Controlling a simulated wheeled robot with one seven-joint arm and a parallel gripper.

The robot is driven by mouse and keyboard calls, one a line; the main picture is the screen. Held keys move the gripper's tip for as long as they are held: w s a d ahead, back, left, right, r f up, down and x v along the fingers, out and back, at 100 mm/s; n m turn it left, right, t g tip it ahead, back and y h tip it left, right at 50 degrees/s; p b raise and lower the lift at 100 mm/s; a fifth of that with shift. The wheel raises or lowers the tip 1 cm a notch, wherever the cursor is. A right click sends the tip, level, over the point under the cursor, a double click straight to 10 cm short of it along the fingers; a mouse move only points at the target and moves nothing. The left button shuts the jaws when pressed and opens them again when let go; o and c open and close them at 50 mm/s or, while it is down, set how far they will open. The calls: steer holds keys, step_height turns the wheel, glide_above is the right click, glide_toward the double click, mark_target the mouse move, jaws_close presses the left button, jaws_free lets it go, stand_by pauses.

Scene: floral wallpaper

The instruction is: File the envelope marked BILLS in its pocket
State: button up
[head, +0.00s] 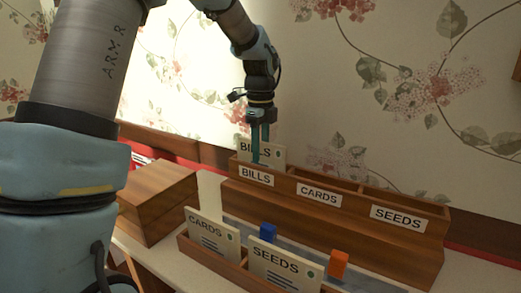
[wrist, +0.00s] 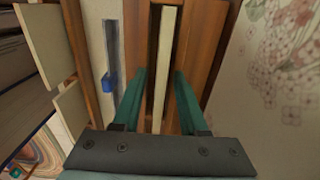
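The BILLS envelope (head: 272,155), cream with a green mark, stands upright in the pocket labelled BILLS (head: 256,177), the left one of the wooden rack. Its upper part shows above the pocket's front wall; its lower part is hidden. My gripper (head: 260,150) is over that pocket, pointing down, with its teal fingers at the envelope. In the wrist view the envelope (wrist: 165,60) is seen edge-on between the two fingers, with a gap on each side, so my gripper (wrist: 162,74) is open.
The CARDS (head: 318,195) and SEEDS (head: 398,218) pockets look empty. In front, a low wooden tray (head: 215,261) holds a CARDS envelope (head: 207,232) and a SEEDS envelope (head: 280,264). A blue block (head: 268,231) and an orange block (head: 338,262) stand behind it. A wooden box (head: 157,199) is at left.

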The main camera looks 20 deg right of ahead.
step_height(320, 180, up, 11)
steer(key=shift+f+b, duration=0.1)
steer(key=shift+b, duration=0.5)
stand_by(0.6)
